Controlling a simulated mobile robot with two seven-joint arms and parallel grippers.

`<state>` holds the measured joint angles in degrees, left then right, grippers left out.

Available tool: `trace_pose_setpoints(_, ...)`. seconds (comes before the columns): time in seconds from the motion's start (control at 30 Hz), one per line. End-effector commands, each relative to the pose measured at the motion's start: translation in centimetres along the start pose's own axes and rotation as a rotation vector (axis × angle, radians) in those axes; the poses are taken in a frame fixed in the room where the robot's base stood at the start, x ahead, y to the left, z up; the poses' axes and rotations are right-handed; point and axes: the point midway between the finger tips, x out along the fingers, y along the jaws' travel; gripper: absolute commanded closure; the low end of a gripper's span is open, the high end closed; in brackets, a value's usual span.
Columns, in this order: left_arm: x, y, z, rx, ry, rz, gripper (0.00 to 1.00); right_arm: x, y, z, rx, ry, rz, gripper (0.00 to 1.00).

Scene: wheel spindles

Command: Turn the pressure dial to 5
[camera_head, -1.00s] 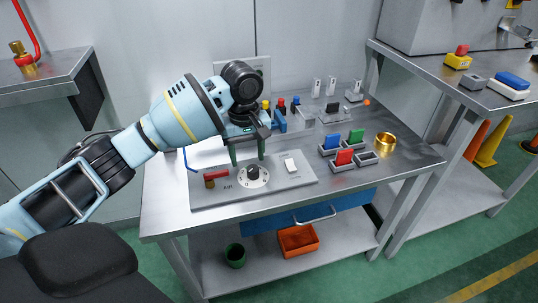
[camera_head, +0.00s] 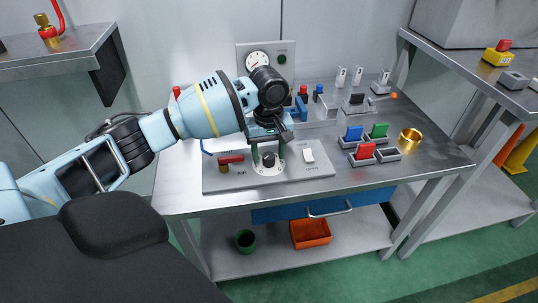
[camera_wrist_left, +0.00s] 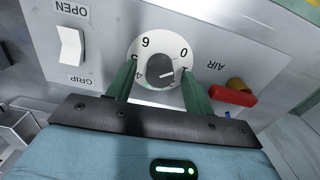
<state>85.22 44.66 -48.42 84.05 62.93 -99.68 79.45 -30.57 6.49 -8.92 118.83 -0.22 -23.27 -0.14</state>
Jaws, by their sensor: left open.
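The pressure dial (camera_head: 268,168) is a white numbered disc with a dark knob, set in a grey panel (camera_head: 222,183) on the workbench. In the left wrist view the dark knob (camera_wrist_left: 159,70) has a pale mark pointing right, towards the 1. The digits 6 and 0 show clearly; others are partly hidden by the fingers. My left gripper (camera_head: 269,157) is open, its green fingers pointing down at the dial. In the wrist view its fingertips (camera_wrist_left: 159,80) stand on either side of the knob, with gaps visible. My right gripper is not in view.
A red-handled valve (camera_head: 231,159) is left of the dial and a white rocker switch (camera_head: 308,156) right of it. A round gauge (camera_head: 258,60) stands behind. Coloured blocks in holders (camera_head: 365,151) and a brass ring (camera_head: 410,138) lie to the right.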

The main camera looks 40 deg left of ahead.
Motion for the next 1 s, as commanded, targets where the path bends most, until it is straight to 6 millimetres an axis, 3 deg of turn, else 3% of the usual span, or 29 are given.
trace_pose_setpoints(0.4, 0.82, -0.03, -0.02, 0.000, 0.001, 0.000, 0.49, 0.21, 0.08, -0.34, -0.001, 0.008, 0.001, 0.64)
trace_pose_setpoints(0.73, 0.81, -0.03, -0.01, 0.000, 0.000, -0.001, 0.92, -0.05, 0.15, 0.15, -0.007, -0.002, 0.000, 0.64)
trace_pose_setpoints(1.0, 0.65, -0.02, 0.05, 0.014, -0.001, 0.000, 0.92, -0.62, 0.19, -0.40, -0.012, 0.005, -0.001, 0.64)
